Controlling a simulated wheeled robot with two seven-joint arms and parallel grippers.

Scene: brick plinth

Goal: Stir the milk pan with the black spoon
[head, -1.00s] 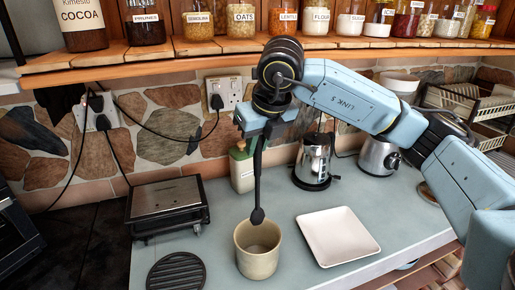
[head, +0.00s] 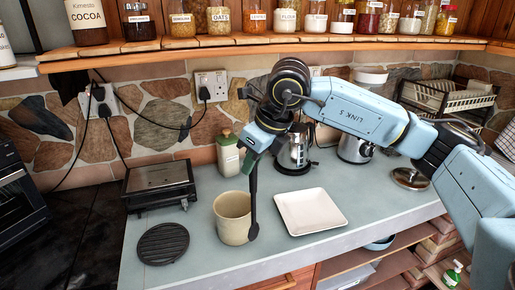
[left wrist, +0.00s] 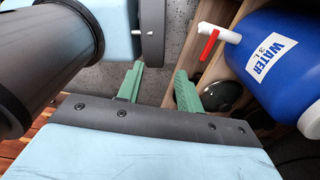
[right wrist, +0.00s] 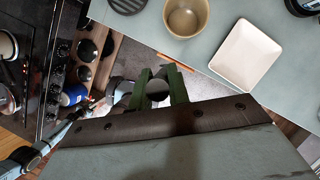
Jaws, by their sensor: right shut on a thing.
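My right gripper (head: 249,160) is shut on the black spoon (head: 254,200). The spoon hangs nearly upright, its bowl low and overlapping the right front wall of a beige round crock (head: 230,222); whether it touches is unclear. The crock also shows in the right wrist view (right wrist: 186,16). In that view a grey round shape lies between the right fingers (right wrist: 160,88); I cannot tell whether it is the spoon. A cream pan-like vessel (right wrist: 6,46), possibly the milk pan, is cut off at the left edge, over the dark hob. My left gripper (left wrist: 160,88) is open and empty.
A white square plate (head: 311,211) lies right of the crock. A black round trivet (head: 163,244) and a grill (head: 160,186) stand left of it. A bottle (head: 228,152) and kettle (head: 294,152) stand behind. A blue water container (left wrist: 262,45) is near my left gripper.

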